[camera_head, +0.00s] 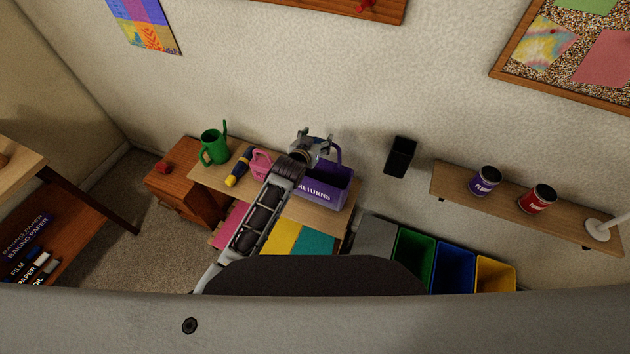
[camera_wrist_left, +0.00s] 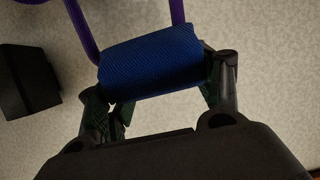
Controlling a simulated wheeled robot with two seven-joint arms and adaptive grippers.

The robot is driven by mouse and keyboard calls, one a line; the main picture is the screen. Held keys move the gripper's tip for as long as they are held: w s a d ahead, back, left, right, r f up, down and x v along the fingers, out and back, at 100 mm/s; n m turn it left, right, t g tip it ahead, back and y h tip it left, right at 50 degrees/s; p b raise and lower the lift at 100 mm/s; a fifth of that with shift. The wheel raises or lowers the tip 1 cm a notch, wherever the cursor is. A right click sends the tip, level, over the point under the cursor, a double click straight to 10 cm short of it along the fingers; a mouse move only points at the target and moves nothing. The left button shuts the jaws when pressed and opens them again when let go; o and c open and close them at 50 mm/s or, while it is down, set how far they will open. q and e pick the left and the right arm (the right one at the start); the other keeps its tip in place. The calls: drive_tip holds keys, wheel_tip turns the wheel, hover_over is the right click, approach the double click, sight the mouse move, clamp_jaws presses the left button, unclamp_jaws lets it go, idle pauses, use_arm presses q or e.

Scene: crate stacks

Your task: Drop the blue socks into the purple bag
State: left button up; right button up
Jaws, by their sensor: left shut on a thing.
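My left gripper (camera_head: 318,137) reaches over the wooden shelf table and is at the back left of the purple bag (camera_head: 326,192), near its handle. In the left wrist view the left gripper (camera_wrist_left: 160,92) is shut on the rolled blue socks (camera_wrist_left: 152,60), held between its two fingers. The purple bag's handle (camera_wrist_left: 178,10) rises just behind the socks in that view. In the head view the socks are hard to make out behind the gripper. Lettering shows on the bag's front, and its top is open. My right gripper is not in view.
On the table (camera_head: 213,176) beside the bag stand a green watering can (camera_head: 214,147), a yellow and blue tool (camera_head: 238,167) and a pink object (camera_head: 261,164). A black holder (camera_head: 400,157) is on the wall. Colored bins (camera_head: 453,265) stand at the lower right.

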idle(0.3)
use_arm(q)
drive_tip(key=o, duration=0.9)
drive_tip(key=shift+o, duration=0.2)
drive_tip(key=shift+s, duration=0.2)
drive_tip(key=v, duration=1.1)
drive_tip(key=shift+s+a, duration=0.2)
drive_tip(key=shift+s, duration=0.05)
drive_tip(key=shift+r, duration=0.15)
idle(0.6)
